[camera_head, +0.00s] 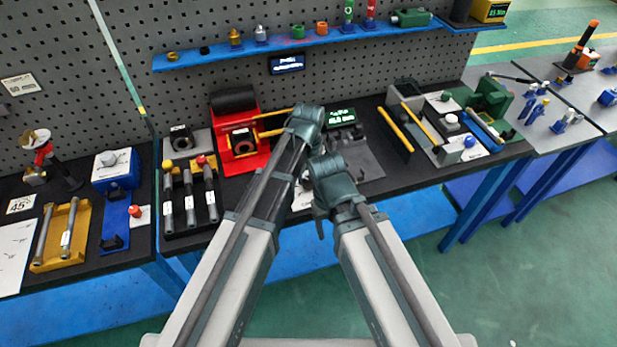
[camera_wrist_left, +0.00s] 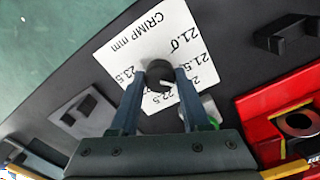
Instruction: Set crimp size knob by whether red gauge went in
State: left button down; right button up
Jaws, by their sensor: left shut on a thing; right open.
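In the left wrist view, a dark round crimp size knob (camera_wrist_left: 159,69) sits on a white card (camera_wrist_left: 118,47) lettered "CRIMP mm", with sizes such as 21.0, 21.5 and 23.5 around it. My left gripper (camera_wrist_left: 159,80) is shut on the knob, one finger on each side. I cannot tell which size the knob points at. In the head view my left gripper is hidden behind my arms, and only a bit of the card (camera_head: 302,197) shows. My right gripper (camera_head: 320,222) is open and empty, low and close to my left arm. A red gauge-like cylinder (camera_head: 371,11) stands on the blue shelf.
The red crimping machine (camera_head: 240,142) stands left of my arms, and shows at the right in the left wrist view (camera_wrist_left: 262,106). A rod rack (camera_head: 190,198) is further left. Yellow-handled tools (camera_head: 396,130) lie to the right. A blue shelf (camera_head: 208,57) runs along the pegboard.

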aim_at(308, 179)
pick_arm(q)
jog(key=n, duration=0.5)
dwell(0.6)
jog(key=shift+c, duration=1.8)
grip_release()
notch_tip(308, 179, up, 14)
jog(key=p, duration=1.4)
jog(key=shift+f, duration=0.1)
